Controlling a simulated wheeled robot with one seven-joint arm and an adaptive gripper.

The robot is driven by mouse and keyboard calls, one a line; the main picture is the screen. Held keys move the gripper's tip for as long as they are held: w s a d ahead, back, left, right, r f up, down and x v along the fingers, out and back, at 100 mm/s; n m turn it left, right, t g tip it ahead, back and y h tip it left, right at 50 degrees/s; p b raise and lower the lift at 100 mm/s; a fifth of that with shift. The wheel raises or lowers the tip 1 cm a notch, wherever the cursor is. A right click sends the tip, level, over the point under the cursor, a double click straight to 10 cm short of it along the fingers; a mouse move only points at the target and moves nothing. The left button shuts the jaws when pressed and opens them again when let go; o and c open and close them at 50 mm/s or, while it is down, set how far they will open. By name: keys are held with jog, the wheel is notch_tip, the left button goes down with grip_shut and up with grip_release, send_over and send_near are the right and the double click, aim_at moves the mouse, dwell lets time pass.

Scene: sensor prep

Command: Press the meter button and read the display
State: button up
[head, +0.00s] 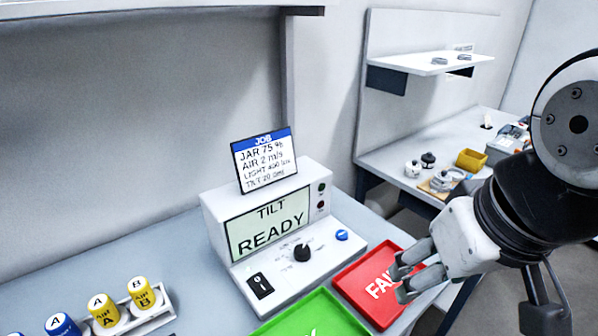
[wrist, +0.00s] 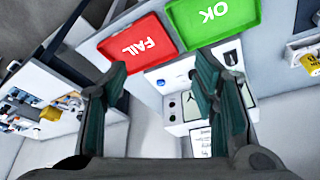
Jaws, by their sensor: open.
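The meter (head: 265,222) is a white box on the bench, and its display (head: 270,226) reads "TILT" and "READY". On its sloped front panel are a blue round button (head: 342,235), a black knob (head: 302,253) and a black rocker switch (head: 260,286). My gripper (head: 402,277) is open and empty, over the red FAIL tray, to the right of the blue button and apart from it. In the wrist view the meter (wrist: 180,104) shows upside down beyond the fingers, partly hidden by the right finger.
A red FAIL tray (head: 356,268) and a green tray (head: 300,324), marked OK in the wrist view, lie in front of the meter. A job card (head: 264,160) stands on the meter. Labelled yellow and blue containers (head: 141,292) stand at left. Another bench (head: 385,160) is behind.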

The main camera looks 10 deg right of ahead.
grip_shut()
dwell(1.4)
